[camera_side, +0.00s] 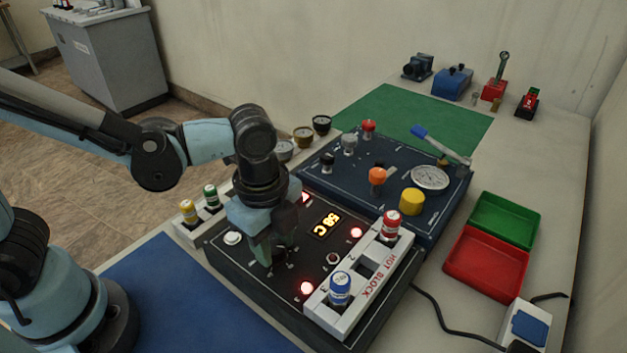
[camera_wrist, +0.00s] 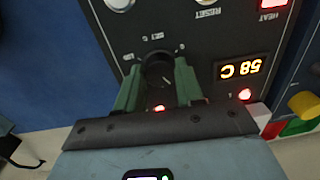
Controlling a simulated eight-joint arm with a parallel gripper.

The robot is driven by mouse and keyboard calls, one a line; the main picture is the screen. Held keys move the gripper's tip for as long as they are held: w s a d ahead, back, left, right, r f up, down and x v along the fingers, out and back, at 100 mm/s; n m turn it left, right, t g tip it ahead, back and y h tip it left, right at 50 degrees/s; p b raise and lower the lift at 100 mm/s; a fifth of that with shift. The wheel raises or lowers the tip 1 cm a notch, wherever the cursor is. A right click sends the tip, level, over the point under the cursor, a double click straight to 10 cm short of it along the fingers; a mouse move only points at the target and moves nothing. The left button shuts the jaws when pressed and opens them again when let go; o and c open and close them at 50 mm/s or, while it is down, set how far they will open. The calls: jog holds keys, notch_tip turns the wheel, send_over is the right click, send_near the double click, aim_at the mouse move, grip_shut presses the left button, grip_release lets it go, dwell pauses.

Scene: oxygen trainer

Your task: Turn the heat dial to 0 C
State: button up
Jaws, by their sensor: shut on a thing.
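The dark round heat dial (camera_wrist: 158,68) sits on the black control panel (camera_wrist: 205,45), with scale marks around it. My gripper (camera_wrist: 157,84) has its two green fingers closed on opposite sides of the dial. In the side view my gripper (camera_side: 275,255) points down onto the panel and hides most of the dial. The dial's pointer direction cannot be made out. The lit orange display (camera_side: 326,224) beside it appears to read 58 C; it shows upside down in the wrist view (camera_wrist: 240,70).
A white hot block (camera_side: 345,315) with a blue-capped vial (camera_side: 340,288) and a red-capped vial (camera_side: 391,224) stands right of my gripper. Red lamps glow on the panel. A blue panel (camera_side: 440,205) with knobs and a gauge lies behind. Green (camera_side: 505,219) and red trays (camera_side: 487,263) sit at right.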

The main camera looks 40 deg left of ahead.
aim_at(277, 248)
jog(key=n, duration=0.4)
jog(key=shift+n, duration=0.3)
jog(key=n, duration=0.4)
jog(key=shift+n, duration=0.3)
jog(key=n, duration=0.4)
jog(key=shift+y, duration=0.3)
jog(key=shift+n+g, duration=0.3)
jog(key=shift+n, duration=1.8)
jog(key=o, duration=1)
jog(key=shift+o, duration=0.2)
jog(key=shift+r, duration=0.1)
notch_tip(277, 248, up, 12)
jog(key=shift+d, duration=0.3)
